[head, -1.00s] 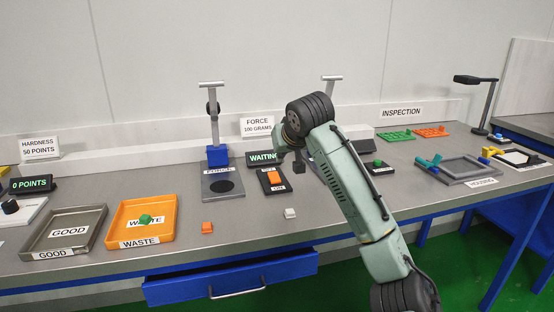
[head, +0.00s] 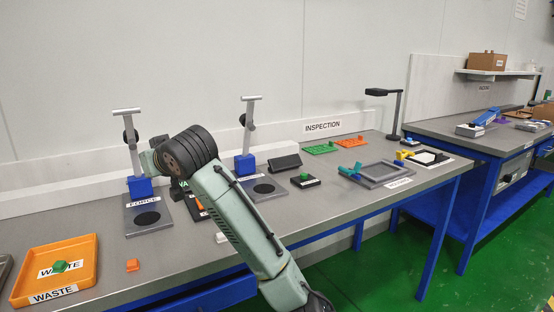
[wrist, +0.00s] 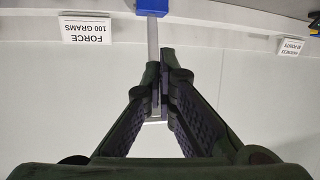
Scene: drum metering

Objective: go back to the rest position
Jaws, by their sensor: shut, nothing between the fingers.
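My gripper shows in the wrist view (wrist: 165,62) with its two dark, ridged fingers brought together and nothing between them. In the head view my pale green arm reaches up over the bench (head: 330,212), and my gripper is mostly hidden behind the arm's dark end joint. Nothing hangs from the arm. The wrist view is upside down and faces the pale wall, with a grey post and blue block beyond the fingertips. I cannot tell whether the fingers touch the post.
Two force stands (head: 137,185) (head: 245,162) rise near my arm. An orange waste tray (head: 87,245) holds a green piece (head: 60,267). An orange piece (head: 132,265) and a white piece (head: 222,238) lie near the front edge. A grey frame (head: 395,180) and a lamp (head: 396,115) stand farther right.

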